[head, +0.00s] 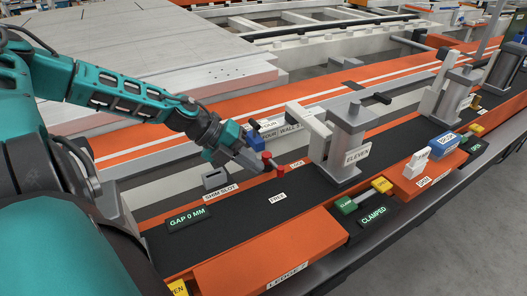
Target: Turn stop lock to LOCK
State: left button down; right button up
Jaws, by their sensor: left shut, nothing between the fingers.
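The stop lock is a small red two-part piece (272,164) on the dark strip of the jig, between a LOCK label (297,164) behind it and a FREE label (278,198) in front. My left gripper (262,167) is shut and empty, with its fingertips right beside the red piece. I cannot tell whether they touch it. Which label the red piece points to is too small to tell. My right gripper is not in view.
A grey clamp post marked ELEVEN (349,150) stands just to the right. A grey SHIM SLOT block (214,180) sits to the left. A green CLAMPED sign (374,217) and a green-yellow slider (362,196) lie in front right. The dark strip in front of FREE is clear.

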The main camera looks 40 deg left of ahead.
aim_at(273, 164)
pick_arm(q)
jog(key=shift+w+d+f+b, duration=0.15)
jog(key=shift+w+d+b, duration=0.5)
jog(key=shift+b, duration=0.3)
jog(key=shift+w+d+r+b, duration=0.2)
jog(key=shift+w+d+b, duration=0.1)
jog(key=shift+d, duration=0.1)
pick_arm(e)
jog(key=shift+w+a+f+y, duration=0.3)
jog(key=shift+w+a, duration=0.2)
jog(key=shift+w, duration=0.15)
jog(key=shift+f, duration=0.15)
